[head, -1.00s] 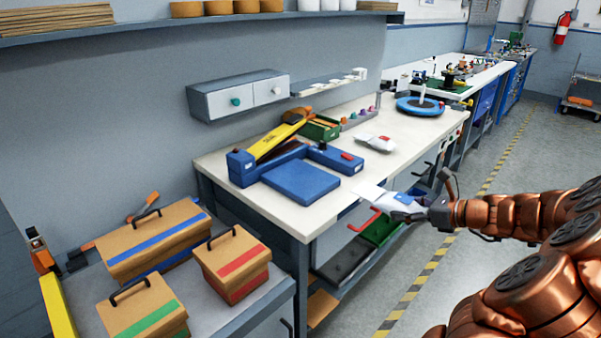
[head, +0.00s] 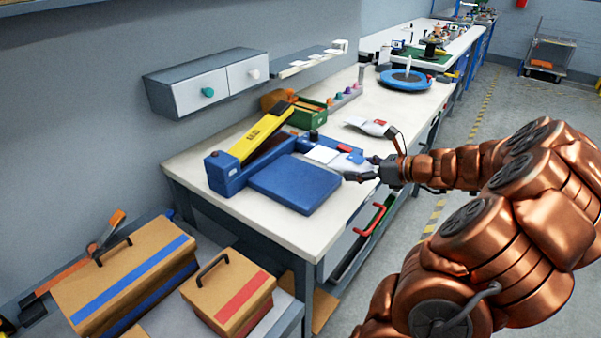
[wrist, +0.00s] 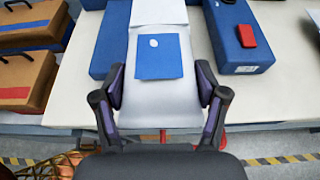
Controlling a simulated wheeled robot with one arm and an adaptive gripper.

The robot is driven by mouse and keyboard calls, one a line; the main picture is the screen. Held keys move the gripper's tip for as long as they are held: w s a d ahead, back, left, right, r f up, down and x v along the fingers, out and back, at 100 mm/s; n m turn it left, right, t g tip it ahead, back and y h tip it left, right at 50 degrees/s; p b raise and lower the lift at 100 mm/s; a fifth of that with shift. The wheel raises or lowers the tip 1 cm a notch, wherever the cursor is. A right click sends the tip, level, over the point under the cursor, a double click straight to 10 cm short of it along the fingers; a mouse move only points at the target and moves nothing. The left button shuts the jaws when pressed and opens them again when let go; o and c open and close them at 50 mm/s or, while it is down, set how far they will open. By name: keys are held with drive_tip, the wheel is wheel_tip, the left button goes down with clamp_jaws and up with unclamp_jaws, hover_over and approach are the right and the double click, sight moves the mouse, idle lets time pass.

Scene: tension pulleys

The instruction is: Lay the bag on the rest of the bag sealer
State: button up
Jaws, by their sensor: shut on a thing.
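The white bag with a blue label (head: 325,154) is held flat by my gripper (head: 368,169). In the wrist view the bag's blue label (wrist: 158,60) lies between my two fingers (wrist: 160,88), which are shut on its sides. The bag sealer has a blue base and a raised yellow arm (head: 258,135). Its flat blue rest (head: 295,184) is at the front. The bag's far end is over the sealer, beside the rest's back right edge. I cannot tell whether it touches. My gripper is at the sealer's right side.
A blue block with a red button (wrist: 238,38) is close right of the bag. A green bin (head: 306,113) stands behind the sealer. The white bench (head: 250,222) is clear along its front.

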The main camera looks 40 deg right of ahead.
drive_tip(key=p, duration=0.1)
hover_over(309, 184)
drive_tip(key=shift+f, duration=0.6)
drive_tip(key=shift+w+f, duration=0.1)
drive_tip(key=shift+f, duration=1.7)
drive_tip(key=shift+f, duration=0.15)
drive_tip(key=o, duration=1.3)
drive_tip(key=shift+r, duration=0.25)
drive_tip(key=v, duration=1.2)
drive_tip(key=shift+f+b, duration=0.1)
drive_tip(key=shift+b, duration=0.3)
